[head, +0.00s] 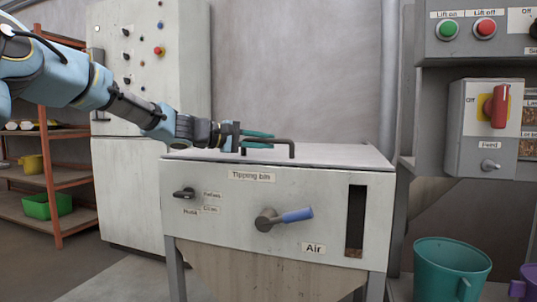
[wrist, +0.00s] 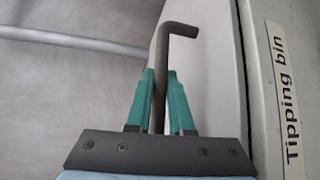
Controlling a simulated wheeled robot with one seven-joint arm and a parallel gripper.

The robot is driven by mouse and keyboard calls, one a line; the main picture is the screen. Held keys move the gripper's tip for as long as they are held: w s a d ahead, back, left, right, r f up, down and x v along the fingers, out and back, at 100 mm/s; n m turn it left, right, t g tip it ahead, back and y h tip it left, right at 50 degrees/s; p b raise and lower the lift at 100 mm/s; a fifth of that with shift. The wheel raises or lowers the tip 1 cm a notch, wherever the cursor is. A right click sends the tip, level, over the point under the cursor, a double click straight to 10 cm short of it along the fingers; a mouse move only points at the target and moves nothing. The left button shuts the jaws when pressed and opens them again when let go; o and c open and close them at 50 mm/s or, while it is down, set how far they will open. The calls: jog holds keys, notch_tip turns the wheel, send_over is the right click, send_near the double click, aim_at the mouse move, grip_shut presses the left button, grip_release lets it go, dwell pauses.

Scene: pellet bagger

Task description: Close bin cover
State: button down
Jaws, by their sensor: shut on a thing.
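The tipping bin (head: 225,225) is a grey-white box on legs in the middle of the head view. Its flat cover (head: 350,155) lies level on top, with at most a thin dark line between cover and bin. A dark bar handle (head: 280,141) stands on the cover near its front edge. My gripper (head: 258,139) reaches in from the left, its green fingers at the handle. In the wrist view the two green fingers (wrist: 160,105) are shut on the handle (wrist: 178,30), one on each side. The label "Tipping bin" (wrist: 285,95) is at the right there.
The bin front carries a blue-handled Air valve (head: 290,215), a small black knob (head: 184,193) and a dark slot (head: 355,222). A control panel (head: 484,125) stands at the right, above a teal bucket (head: 450,270). A tall cabinet (head: 130,200) and shelves are at the left.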

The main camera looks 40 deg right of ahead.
jog(key=shift+s+a+f, duration=0.15)
jog(key=shift+s+a, duration=0.25)
jog(key=shift+a, duration=0.2)
jog(key=c, duration=0.8)
grip_release()
jog(key=v, duration=1.1)
jog(key=shift+p, duration=0.3)
